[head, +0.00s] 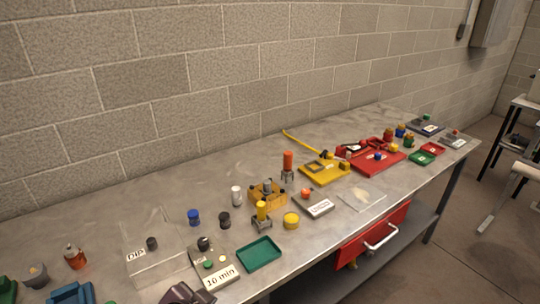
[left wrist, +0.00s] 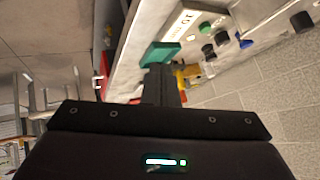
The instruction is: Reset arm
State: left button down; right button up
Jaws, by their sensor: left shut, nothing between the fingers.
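My left gripper (left wrist: 160,85) shows in the left wrist view with its dark fingers together and nothing between them. In that view its fingertips overlap the line of sight to a green tray (left wrist: 160,53) on the bench; I see no contact. A dark shape (head: 188,294) at the bottom edge of the head view may be part of my left gripper, but it is cut off and I cannot be sure. My right gripper is in neither view.
A long metal bench (head: 150,200) runs along a block wall (head: 200,70). It holds a clear box (head: 155,255), a green tray (head: 259,253), a yellow fixture (head: 324,172), a red tray (head: 375,163) and several small parts. A red drawer (head: 365,240) stands out from the bench front.

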pick_arm(q)
jog(key=s+a+f+n+g+y, duration=0.25)
jog(key=s+a+n+g, duration=0.3)
jog(key=s, duration=0.55)
notch_tip(320, 180, down, 32)
jog(key=s+g+b, duration=0.1)
jog(key=s+b, duration=0.1)
jog(key=s+a+f+b, duration=0.1)
jog(key=s+a+f, duration=0.1)
jog(key=s+f, duration=0.7)
jog(key=s+a+f+g+b, duration=0.1)
jog(key=s+a+f, duration=0.1)
jog(key=s+f, duration=0.8)
notch_tip(320, 180, down, 2)
jog(key=shift+s+a+f, duration=0.1)
jog(key=shift+s+a, duration=0.1)
jog(key=shift+s, duration=0.1)
jog(key=shift+n, duration=0.25)
